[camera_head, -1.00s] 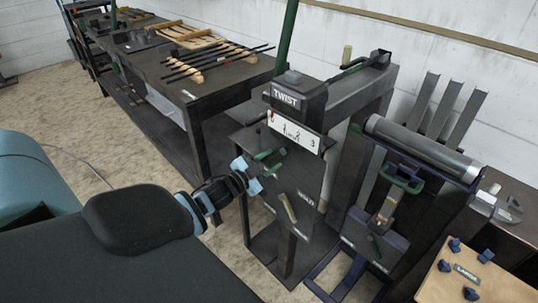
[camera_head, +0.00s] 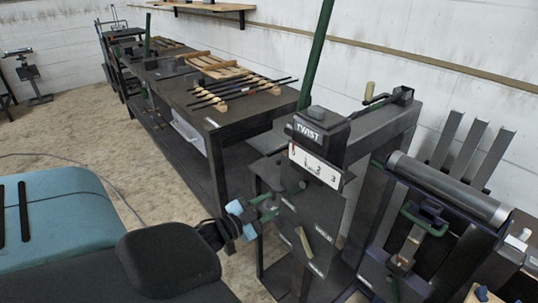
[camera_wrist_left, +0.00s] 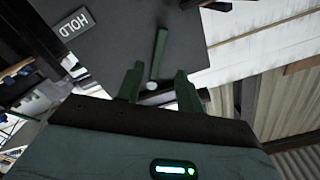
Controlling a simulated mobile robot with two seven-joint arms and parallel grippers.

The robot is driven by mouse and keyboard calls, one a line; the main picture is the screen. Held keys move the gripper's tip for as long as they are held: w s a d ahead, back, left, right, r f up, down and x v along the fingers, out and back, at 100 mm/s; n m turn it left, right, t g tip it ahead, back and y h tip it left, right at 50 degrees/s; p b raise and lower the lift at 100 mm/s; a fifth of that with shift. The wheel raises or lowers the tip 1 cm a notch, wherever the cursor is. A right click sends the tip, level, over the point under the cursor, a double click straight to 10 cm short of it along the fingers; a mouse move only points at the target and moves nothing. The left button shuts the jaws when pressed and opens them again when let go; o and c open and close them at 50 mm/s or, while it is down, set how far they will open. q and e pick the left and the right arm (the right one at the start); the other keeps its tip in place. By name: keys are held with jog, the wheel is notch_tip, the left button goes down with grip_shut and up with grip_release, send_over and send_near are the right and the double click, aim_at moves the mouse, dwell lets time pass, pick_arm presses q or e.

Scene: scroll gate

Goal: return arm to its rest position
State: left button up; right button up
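My left gripper (camera_head: 262,208) is in front of the dark panel (camera_head: 318,215) of the station marked TWIST (camera_head: 318,130). In the left wrist view, its two green fingers (camera_wrist_left: 160,80) stand apart. A short green lever (camera_wrist_left: 157,55) with a pale round end lies in line with the gap between them; I cannot tell how far beyond the fingertips it is. I see nothing held. My right gripper is not in view.
A white number scale (camera_head: 318,167) and a tan handle (camera_head: 304,241) are on the station. A green post (camera_head: 316,50) rises behind it. A metal roller (camera_head: 448,190) stands at right. A dark workbench (camera_head: 215,115) holds rods. Floor left of the station is open.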

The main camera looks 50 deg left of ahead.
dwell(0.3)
